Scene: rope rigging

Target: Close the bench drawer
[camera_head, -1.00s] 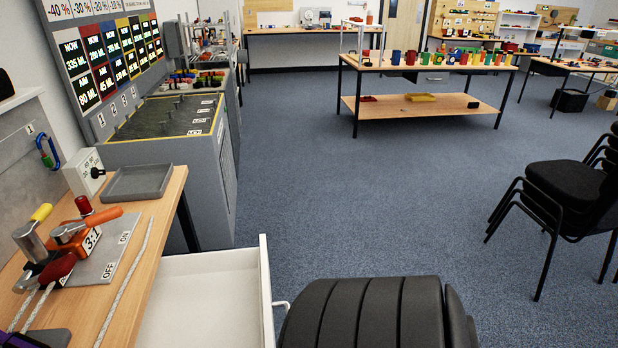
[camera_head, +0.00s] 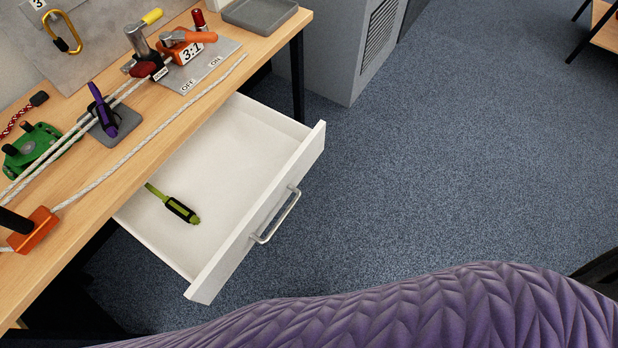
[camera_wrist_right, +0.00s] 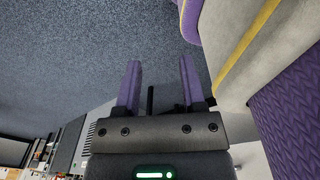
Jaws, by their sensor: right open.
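The white bench drawer (camera_head: 265,215) stands pulled out from under the wooden bench (camera_head: 130,180) in the head view. A metal bar handle (camera_head: 277,216) is on its front panel. A green and black tool (camera_head: 175,205) lies inside the drawer. My right gripper (camera_wrist_right: 160,80) shows in the right wrist view. Its two purple fingers are apart, with nothing between them that I can make out as held. It points toward blue carpet, and I cannot tell its distance from the drawer. My left gripper is not in view.
The bench top carries ropes, a green pulley device (camera_head: 40,150), an orange block (camera_head: 34,230), levers on a plate (camera_head: 205,65) and a grey tray (camera_head: 260,12). A grey cabinet (camera_head: 340,45) stands beyond the bench. Carpet right of the drawer (camera_head: 430,170) is clear.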

